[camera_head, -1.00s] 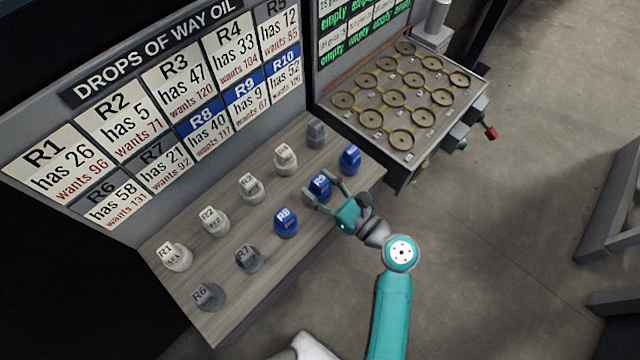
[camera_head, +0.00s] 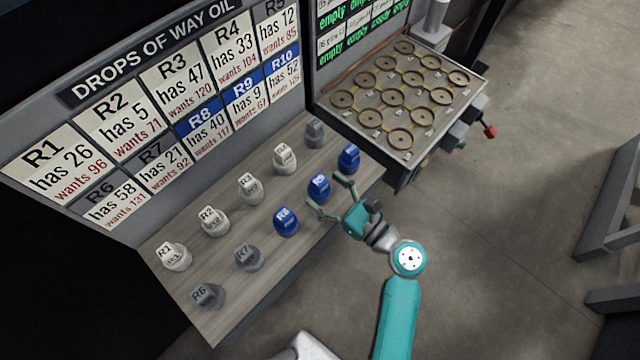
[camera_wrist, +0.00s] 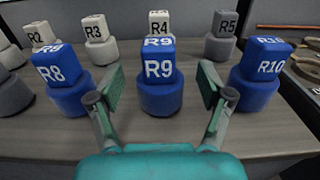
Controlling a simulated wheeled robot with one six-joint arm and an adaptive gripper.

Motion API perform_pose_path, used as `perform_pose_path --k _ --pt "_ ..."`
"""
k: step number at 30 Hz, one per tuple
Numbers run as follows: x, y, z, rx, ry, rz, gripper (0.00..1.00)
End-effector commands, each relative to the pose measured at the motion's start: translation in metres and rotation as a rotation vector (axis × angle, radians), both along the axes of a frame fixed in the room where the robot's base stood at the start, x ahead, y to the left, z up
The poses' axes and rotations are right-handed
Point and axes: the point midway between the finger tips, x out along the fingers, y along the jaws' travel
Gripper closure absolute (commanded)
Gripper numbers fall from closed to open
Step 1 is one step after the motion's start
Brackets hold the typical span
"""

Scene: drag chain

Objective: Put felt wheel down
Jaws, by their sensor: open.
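My gripper (camera_head: 327,193) is open and empty, its two teal fingers apart. In the wrist view my gripper (camera_wrist: 160,92) faces the blue piece R9 (camera_wrist: 160,75), a labelled block on a round blue base. R9 (camera_head: 319,185) stands upright on the wooden shelf (camera_head: 300,250), just ahead of the fingertips and clear of them. I cannot tell by looks which piece is the felt wheel. Blue R8 (camera_head: 286,222) stands to the left of R9, and blue R10 (camera_head: 348,158) to the right.
White pieces R1 (camera_head: 174,256), R2 (camera_head: 214,221), R3 (camera_head: 250,189) and R4 (camera_head: 284,158) line the shelf's back. Grey R5 (camera_head: 314,133), R6 (camera_head: 207,296) and R7 (camera_head: 248,257) stand there too. A tray of round rings (camera_head: 400,95) lies beyond.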

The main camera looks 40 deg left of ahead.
Motion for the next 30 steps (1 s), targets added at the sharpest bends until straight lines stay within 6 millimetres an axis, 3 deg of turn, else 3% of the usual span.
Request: perform_pose_path --k 6,15,30 --pt "-0.003 -0.046 -0.001 -0.001 0.002 -0.006 0.21" --pt "-0.006 -0.088 -0.001 -0.002 0.000 -0.002 0.21" --pt "-0.009 -0.100 -0.004 -0.011 -0.007 -0.011 0.21"
